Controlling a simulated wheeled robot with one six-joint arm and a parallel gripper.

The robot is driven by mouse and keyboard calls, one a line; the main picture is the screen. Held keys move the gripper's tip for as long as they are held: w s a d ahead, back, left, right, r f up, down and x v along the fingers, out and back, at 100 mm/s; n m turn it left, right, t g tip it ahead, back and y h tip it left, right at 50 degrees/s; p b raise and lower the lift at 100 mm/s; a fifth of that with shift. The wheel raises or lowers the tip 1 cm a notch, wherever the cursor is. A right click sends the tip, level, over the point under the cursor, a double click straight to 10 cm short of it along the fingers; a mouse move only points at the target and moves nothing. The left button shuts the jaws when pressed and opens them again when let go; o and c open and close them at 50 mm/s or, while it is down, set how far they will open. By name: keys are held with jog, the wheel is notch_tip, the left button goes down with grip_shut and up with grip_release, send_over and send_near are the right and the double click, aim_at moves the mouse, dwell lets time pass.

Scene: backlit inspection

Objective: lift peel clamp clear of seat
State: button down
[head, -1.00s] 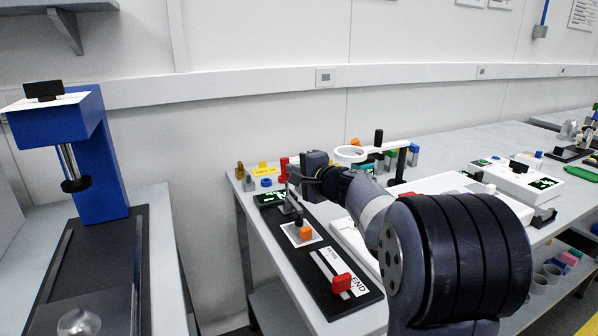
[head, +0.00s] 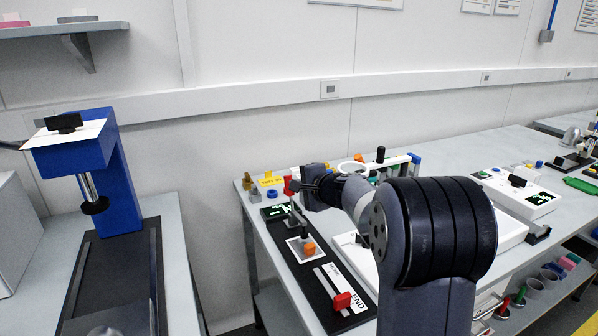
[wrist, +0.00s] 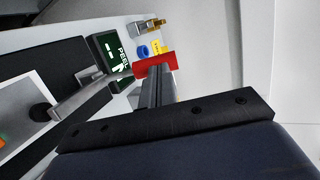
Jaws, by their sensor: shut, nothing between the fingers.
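A red block (head: 288,184) shows at the far end of the black peel-station base (head: 324,288); it is probably the peel clamp, but I cannot be sure. In the wrist view the red block (wrist: 156,66) is at the tips of my gripper (wrist: 155,78). The fingers are together with nothing between them. I cannot tell whether they touch the red block. In the head view my gripper (head: 294,185) is just right of it. A grey bar (wrist: 82,98) with a dark knob (wrist: 39,112) stands over the white plate (wrist: 22,105). The seat is not clearly distinguishable.
A PEEL display (wrist: 111,53), blue ring (wrist: 142,51) and yellow sign (head: 269,179) are close by. An orange block (head: 309,248) and a red slider (head: 342,300) are on the base. A blue press (head: 105,165) stands on the left bench, across a gap.

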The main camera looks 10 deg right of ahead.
jog(key=w+g+p, duration=0.1)
jog(key=p, duration=0.3)
jog(key=w+g+p, duration=0.1)
jog(key=p, duration=0.2)
jog(key=w+g+p, duration=0.1)
jog(key=p, duration=0.3)
jog(key=shift+a+r+h+p, duration=0.1)
jog(key=shift+a+h+p, duration=0.2)
jog(key=shift+h+p, duration=0.1)
jog(key=shift+w+a+f+p, duration=0.1)
jog(key=shift+w+f+p, duration=0.25)
jog(key=shift+w, duration=0.15)
jog(key=shift+w+a+f+b, duration=0.1)
jog(key=shift+w+f+b, duration=0.15)
jog(key=shift+w, duration=0.2)
jog(key=shift+w+a+f+b, duration=0.1)
jog(key=shift+w+f+b, duration=0.15)
jog(key=shift+w, duration=0.2)
jog(key=s+d+r, duration=0.2)
jog(key=s+r, duration=0.1)
jog(key=r, duration=0.3)
jog(key=s+d+r, duration=0.2)
jog(key=s+r, duration=0.1)
jog(key=r, duration=0.3)
jog(key=shift+f, duration=0.1)
